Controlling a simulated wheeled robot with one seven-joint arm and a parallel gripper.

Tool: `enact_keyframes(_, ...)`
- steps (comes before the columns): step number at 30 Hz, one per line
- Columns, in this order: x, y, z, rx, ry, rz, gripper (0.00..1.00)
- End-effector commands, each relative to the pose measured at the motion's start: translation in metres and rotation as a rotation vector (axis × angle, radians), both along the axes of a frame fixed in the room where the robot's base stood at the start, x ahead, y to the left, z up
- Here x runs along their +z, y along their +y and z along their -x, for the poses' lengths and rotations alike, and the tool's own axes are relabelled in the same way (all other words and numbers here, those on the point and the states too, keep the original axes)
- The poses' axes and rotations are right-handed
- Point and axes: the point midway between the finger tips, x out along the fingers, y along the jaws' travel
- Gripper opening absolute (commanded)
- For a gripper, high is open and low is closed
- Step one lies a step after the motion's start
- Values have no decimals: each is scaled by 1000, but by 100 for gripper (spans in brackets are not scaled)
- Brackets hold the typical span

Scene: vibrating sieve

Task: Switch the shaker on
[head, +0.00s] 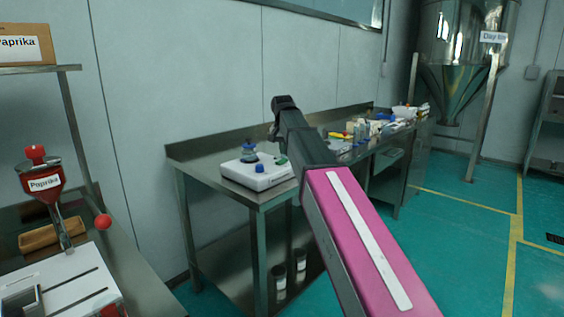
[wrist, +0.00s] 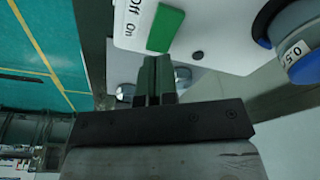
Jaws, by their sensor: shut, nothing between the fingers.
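The shaker is a white unit (head: 262,178) on the near end of a steel bench, with a blue-topped sieve stack (head: 249,153) on it. Its green rocker switch (head: 282,161) shows at its right side. In the wrist view the switch (wrist: 166,28) is large, beside the labels "Off" and "On". My gripper's fingers (wrist: 154,62) are shut and empty, with the tips just below the switch in the picture. I cannot tell whether they touch it, or which way the rocker is tipped. In the head view my arm hides the fingers.
The sieve stack, labelled "0.5", is close on the right in the wrist view (wrist: 301,52). The steel bench (head: 200,163) carries several small items farther back. A red paprika hopper (head: 45,184) stands at the left. The green floor at right is open.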

Motion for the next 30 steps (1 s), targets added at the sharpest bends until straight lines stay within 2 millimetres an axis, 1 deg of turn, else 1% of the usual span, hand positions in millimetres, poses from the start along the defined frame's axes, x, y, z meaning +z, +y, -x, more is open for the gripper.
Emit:
enact_keyframes(17, 0, 0, 0, 0, 0, 0, 0)
enact_keyframes(30, -6, 0, 0, 0, 0, 0, 0)
